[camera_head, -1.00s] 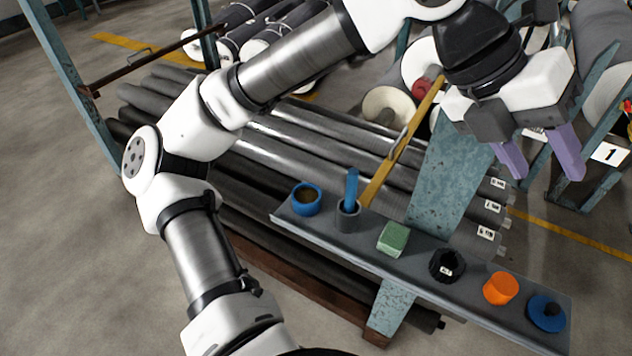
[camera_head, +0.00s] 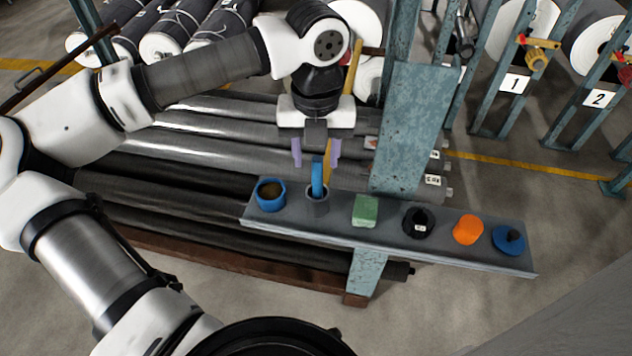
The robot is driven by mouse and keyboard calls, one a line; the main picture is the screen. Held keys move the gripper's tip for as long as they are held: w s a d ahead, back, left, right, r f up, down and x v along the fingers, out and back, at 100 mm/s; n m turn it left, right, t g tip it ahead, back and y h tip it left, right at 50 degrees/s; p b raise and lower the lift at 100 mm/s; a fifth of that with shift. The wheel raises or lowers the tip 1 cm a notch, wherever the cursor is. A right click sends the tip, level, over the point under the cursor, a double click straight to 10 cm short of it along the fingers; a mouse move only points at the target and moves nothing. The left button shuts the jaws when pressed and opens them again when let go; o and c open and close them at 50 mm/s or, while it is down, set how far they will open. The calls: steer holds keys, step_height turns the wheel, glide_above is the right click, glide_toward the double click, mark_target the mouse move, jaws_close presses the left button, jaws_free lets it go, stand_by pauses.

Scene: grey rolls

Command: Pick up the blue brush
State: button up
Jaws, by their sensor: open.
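The blue brush (camera_head: 317,176) stands upright in a small grey cup (camera_head: 317,205) on a narrow grey shelf (camera_head: 290,228). Only its blue upper part shows; its lower end is hidden in the cup. My gripper (camera_head: 318,158) points down above the cup. Its two purple fingers are apart, one to each side of the brush's top in the picture. I cannot tell whether the fingers are level with the brush in depth. Nothing is held between them.
On the shelf stand a blue round container (camera_head: 270,195) left of the cup, and a green block (camera_head: 366,211), a black ring-shaped item (camera_head: 418,222), an orange cylinder (camera_head: 467,229) and a blue disc (camera_head: 509,239) to its right. A blue-grey post (camera_head: 411,125) rises behind. Grey rolls lie beyond.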

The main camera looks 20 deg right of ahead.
mark_target(318, 174)
steer(key=shift+w+d+f+p, duration=0.15)
steer(key=shift+f+p, duration=0.35)
steer(key=shift+f, duration=1.15)
steer(key=shift+w+d+f+p, duration=0.15)
steer(key=shift+f+p, duration=0.35)
steer(key=shift+f, duration=1.15)
jaws_close()
step_height(318, 174, up, 10)
steer(key=shift+r+b, duration=0.1)
steer(key=shift+b, duration=0.9)
